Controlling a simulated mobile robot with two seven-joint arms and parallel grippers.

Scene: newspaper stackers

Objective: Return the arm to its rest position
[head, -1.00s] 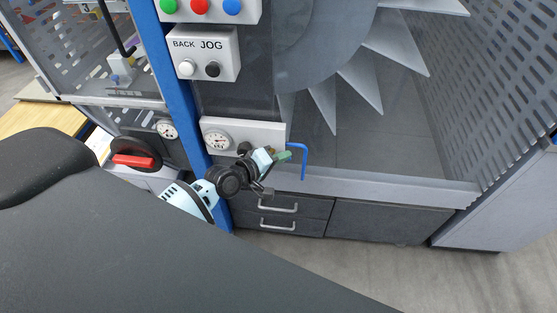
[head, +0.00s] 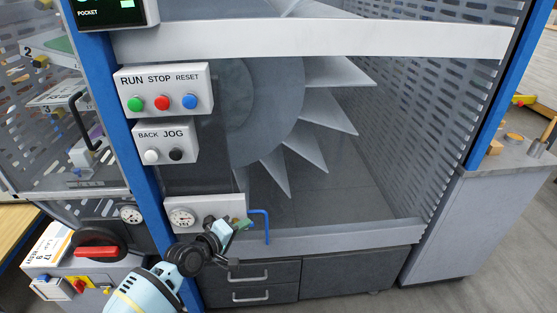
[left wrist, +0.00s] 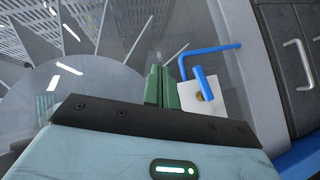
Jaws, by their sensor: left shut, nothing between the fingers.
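My left arm comes in from the lower left in the head view. Its gripper (head: 243,224) is in front of the gauge panel (head: 212,207), just left of the bent blue pipe (head: 267,227). In the left wrist view the green fingers (left wrist: 158,86) are together with nothing between them. A blue lever (left wrist: 205,83) on a pale plate (left wrist: 204,103) is close to the right of the fingers. It appears apart from them. The blue pipe (left wrist: 212,48) passes beyond. My right gripper is not in view.
Above the gripper are the RUN/STOP/RESET box (head: 163,91) and BACK/JOG box (head: 165,145). A bladed grey wheel (head: 290,110) stands behind the clear panel. A red rotary switch (head: 97,252) is at left. Drawers (head: 250,282) are below. Open floor (head: 470,275) is at lower right.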

